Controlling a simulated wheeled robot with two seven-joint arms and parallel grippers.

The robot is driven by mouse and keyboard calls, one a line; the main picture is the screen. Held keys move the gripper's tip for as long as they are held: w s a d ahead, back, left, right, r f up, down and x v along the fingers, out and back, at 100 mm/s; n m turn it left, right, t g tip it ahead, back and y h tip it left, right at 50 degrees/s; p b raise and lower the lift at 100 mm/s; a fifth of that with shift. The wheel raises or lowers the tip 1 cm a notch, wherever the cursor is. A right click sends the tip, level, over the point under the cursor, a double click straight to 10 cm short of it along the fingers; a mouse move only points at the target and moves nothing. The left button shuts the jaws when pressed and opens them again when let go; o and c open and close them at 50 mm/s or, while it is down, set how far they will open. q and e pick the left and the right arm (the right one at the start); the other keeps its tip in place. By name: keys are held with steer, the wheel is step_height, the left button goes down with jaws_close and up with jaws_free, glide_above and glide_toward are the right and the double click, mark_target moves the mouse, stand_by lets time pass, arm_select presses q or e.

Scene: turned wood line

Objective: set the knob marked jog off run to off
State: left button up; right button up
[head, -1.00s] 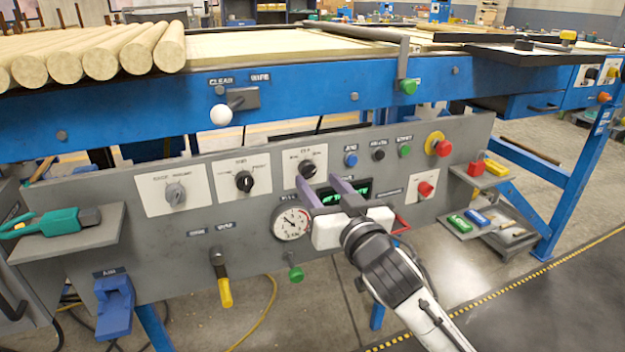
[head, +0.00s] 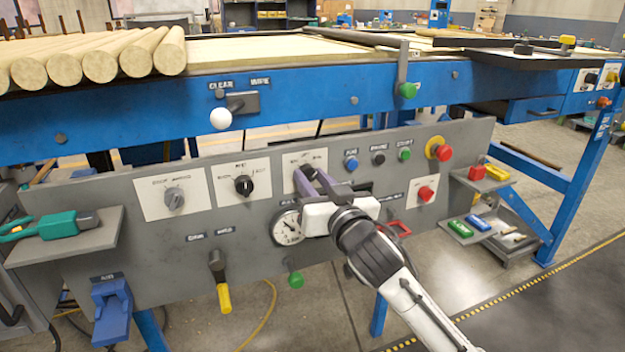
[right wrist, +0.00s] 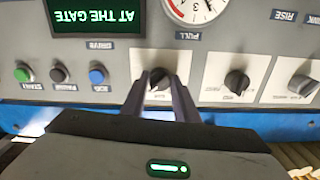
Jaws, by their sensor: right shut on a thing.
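A black rotary knob (head: 310,170) sits on a white plate, the rightmost of three such plates on the grey control panel (head: 150,260). My right gripper (head: 307,178) has its fingers shut on this knob. In the right wrist view the knob (right wrist: 158,79) shows between the two fingers (right wrist: 157,98), with the picture upside down. The wording on its plate is too small to read surely, and the fingers hide part of it, so its setting is unclear. My left gripper is not in view.
A black knob (head: 244,185) and a grey knob (head: 174,198) sit on plates to the left. A dial gauge (head: 288,229) is just below my gripper. Blue, black and green buttons (head: 404,155) and a red stop button (head: 444,152) are to the right. A white ball lever (head: 221,118) protrudes above.

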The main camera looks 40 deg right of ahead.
steer(key=shift+n+p, duration=0.4)
steer(key=shift+p, duration=0.15)
steer(key=shift+r+n+p, duration=0.1)
steer(key=shift+n+p, duration=0.2)
steer(key=shift+p, duration=0.05)
steer(key=n+p, duration=0.3)
steer(key=p, duration=0.1)
steer(key=shift+n, duration=0.4)
steer(key=shift+n+p, duration=0.6)
steer(key=shift+n, duration=0.1)
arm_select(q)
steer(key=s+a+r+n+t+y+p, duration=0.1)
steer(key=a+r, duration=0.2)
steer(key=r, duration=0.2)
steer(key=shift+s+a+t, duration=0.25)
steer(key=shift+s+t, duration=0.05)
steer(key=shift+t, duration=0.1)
arm_select(e)
steer(key=shift+n, duration=1.1)
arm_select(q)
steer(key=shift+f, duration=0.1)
